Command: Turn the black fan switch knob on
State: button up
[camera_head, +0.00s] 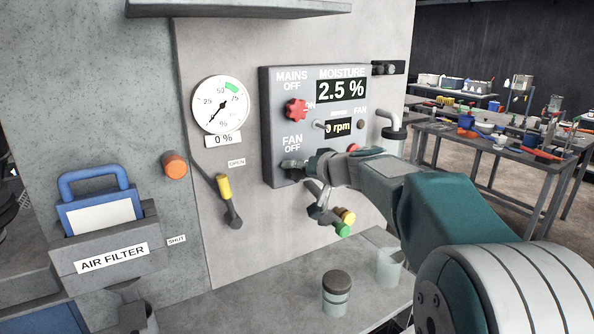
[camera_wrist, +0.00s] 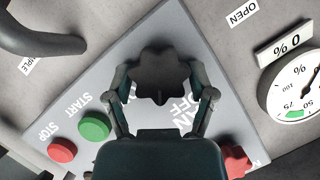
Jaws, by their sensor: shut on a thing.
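The black fan switch knob (camera_wrist: 160,74) is lobed and dark, on the grey control panel (camera_head: 268,92) beside a partly covered FAN OFF label. My gripper (camera_wrist: 160,82) is closed around it, one finger on each side. In the head view, my gripper (camera_head: 301,166) reaches the lower left of the panel from the right and hides most of the knob. The knob's exact angle is hard to tell. The display (camera_head: 340,128) appears to read 0 rpm, and the small FAN lamp (camera_head: 361,124) looks dark.
The red MAINS knob (camera_head: 296,110) sits above the fan knob. The green START button (camera_wrist: 95,125) and red STOP button (camera_wrist: 62,150) are close to my gripper. A yellow-handled lever (camera_head: 224,188) and a gauge (camera_head: 219,104) are left of the panel. A jar (camera_head: 336,293) stands below.

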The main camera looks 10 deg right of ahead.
jog(key=m, duration=0.1)
jog(key=m+y, duration=0.1)
jog(key=m, duration=0.1)
jog(key=m+y, duration=0.1)
jog(key=shift+w+d+f, duration=0.1)
jog(key=shift+d+f, duration=0.05)
jog(key=shift+f, duration=0.1)
jog(key=m+y, duration=0.1)
jog(key=m, duration=0.1)
jog(key=m+t+y, duration=0.1)
jog(key=m, duration=0.1)
jog(key=shift+f+m, duration=0.2)
jog(key=shift+m, duration=0.2)
dwell(0.3)
jog(key=o, duration=1.1)
jog(key=shift+c, duration=0.2)
jog(key=shift+r, duration=0.1)
jog(key=shift+d, duration=0.1)
